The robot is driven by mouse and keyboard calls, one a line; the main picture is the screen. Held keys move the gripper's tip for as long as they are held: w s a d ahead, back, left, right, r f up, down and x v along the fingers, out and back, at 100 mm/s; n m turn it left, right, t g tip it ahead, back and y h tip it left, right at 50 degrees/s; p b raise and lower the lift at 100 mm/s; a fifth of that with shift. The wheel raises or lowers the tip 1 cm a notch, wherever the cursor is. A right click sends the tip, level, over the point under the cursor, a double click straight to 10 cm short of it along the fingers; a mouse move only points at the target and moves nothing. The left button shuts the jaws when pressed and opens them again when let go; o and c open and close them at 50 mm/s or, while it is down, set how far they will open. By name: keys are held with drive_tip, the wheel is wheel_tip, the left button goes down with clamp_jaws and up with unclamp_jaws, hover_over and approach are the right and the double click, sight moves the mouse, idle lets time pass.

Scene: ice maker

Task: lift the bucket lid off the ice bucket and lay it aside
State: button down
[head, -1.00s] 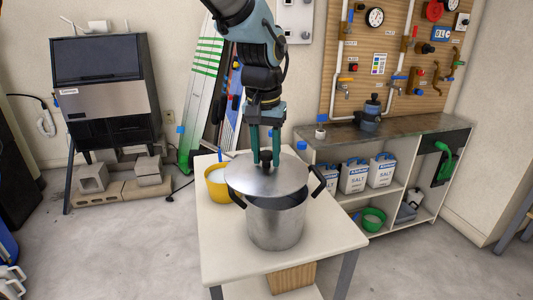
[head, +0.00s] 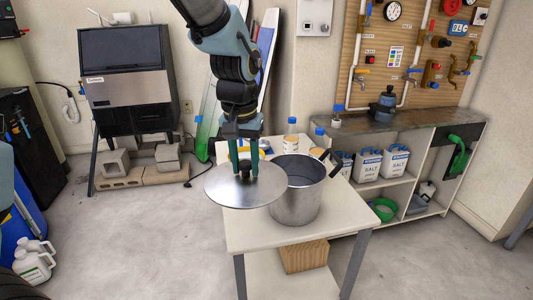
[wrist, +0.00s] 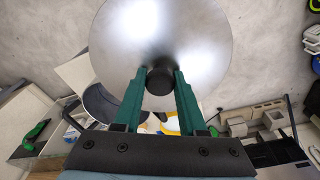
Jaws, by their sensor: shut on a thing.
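The bucket lid (head: 232,194) is a round flat metal disc with a black knob. My gripper (head: 245,172) is shut on the knob and holds the lid in the air, left of the ice bucket and overlapping its left edge in the head view. The lid (wrist: 160,35) fills the upper middle of the wrist view, with its knob between the fingers of my gripper (wrist: 160,82). The ice bucket (head: 300,198) is a tall metal pot with dark handles. It stands upright and uncovered on the small white table (head: 290,236).
A yellow container (head: 240,153) on the table is mostly hidden behind my gripper. Bottles (head: 291,138) with blue caps stand behind the bucket. The table's front strip is bare. A shelf unit (head: 400,193) with salt jugs stands to the right, and the ice machine (head: 128,80) at back left.

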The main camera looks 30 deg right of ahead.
drive_tip(key=w+a+f+n, duration=0.3)
drive_tip(key=w+a+f, duration=0.2)
drive_tip(key=a, duration=0.7)
drive_tip(key=w+a+f+n, duration=0.3)
drive_tip(key=w+a+f, duration=0.3)
drive_tip(key=a, duration=0.7)
drive_tip(key=w+a+f+n+y, duration=0.1)
drive_tip(key=w+a+f+n, duration=0.2)
drive_tip(key=a, duration=0.9)
drive_tip(key=w+f, duration=0.3)
drive_tip(key=f, duration=0.1)
drive_tip(key=shift+w+a+f, duration=0.15)
